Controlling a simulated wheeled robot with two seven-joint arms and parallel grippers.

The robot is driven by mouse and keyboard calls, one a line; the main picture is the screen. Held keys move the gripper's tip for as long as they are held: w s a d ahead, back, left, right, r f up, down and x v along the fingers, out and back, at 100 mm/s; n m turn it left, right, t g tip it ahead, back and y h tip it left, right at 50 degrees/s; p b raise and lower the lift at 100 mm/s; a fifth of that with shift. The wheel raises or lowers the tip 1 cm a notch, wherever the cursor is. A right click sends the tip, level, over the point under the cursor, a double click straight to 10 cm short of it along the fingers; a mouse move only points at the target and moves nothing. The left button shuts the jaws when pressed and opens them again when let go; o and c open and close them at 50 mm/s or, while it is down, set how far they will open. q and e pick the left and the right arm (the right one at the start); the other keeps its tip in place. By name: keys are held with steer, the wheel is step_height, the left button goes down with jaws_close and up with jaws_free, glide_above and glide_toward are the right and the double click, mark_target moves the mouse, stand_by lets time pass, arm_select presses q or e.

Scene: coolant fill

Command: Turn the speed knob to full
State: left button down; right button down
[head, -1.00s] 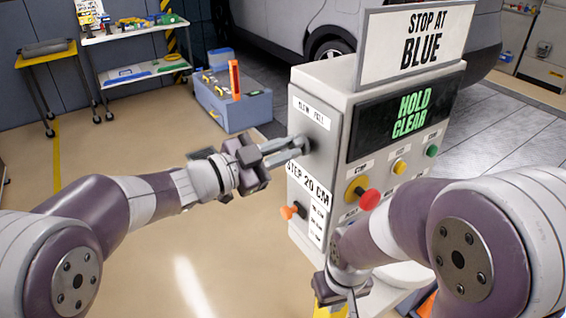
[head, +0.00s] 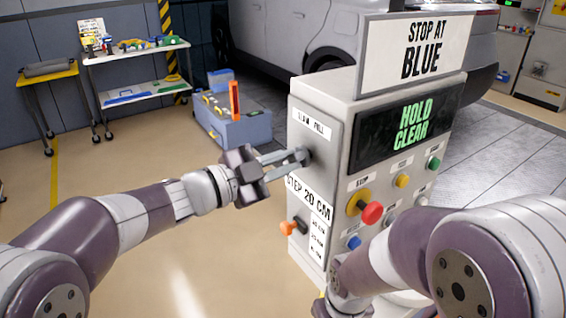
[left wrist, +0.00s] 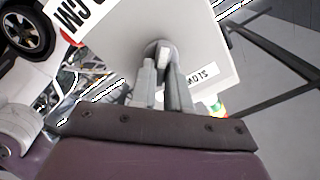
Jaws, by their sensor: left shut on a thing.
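The speed knob (left wrist: 160,50) is a round grey knob with a pale bar, on the console's left side panel (head: 318,128). A label above it ends in what looks like "FULL". My left gripper (head: 302,157) reaches it from the left, and its fingers are shut on the knob. In the head view the fingers mostly hide the knob. In the left wrist view the fingers of the left gripper (left wrist: 162,68) sit at either side of it. I cannot read the knob's exact setting. My right arm crosses the console's lower front; its fingers are out of view.
The console screen (head: 402,127) reads "HOLD CLEAR" under a sign (head: 420,48) reading "STOP AT BLUE". A red knob (head: 371,212) and several coloured buttons are on the front. An orange knob (head: 289,228) juts out below my left gripper. A blue-grey toolbox (head: 235,122) stands behind.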

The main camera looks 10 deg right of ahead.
arm_select(q)
steer(key=c, duration=1.1)
jaws_free()
steer(key=shift+f, duration=0.1)
steer(key=b+v, duration=0.2)
steer(key=v, duration=1)
steer(key=shift+a, duration=0.35)
steer(key=w+a+f+n+t+y, duration=0.7)
steer(key=w+a+n+y, duration=0.1)
steer(key=a+n+y, duration=0.15)
steer(key=s+a+f+n+g+y+p, duration=0.1)
steer(key=s+a+f+n+g+y, duration=0.1)
steer(key=a+f+n+y, duration=0.4)
steer(key=s+a+f+n+g+p, duration=0.1)
steer(key=s+f+n+g, duration=0.2)
steer(key=s, duration=0.7)
steer(key=s+a+f+n+g+y+p, duration=0.1)
steer(key=s+a+f+n+g+p, duration=0.1)
steer(key=s+f+n+g, duration=0.2)
steer(key=s+f+g, duration=0.3)
steer(key=s+f, duration=0.1)
steer(key=s, duration=0.2)
steer(key=shift+s+f, duration=0.25)
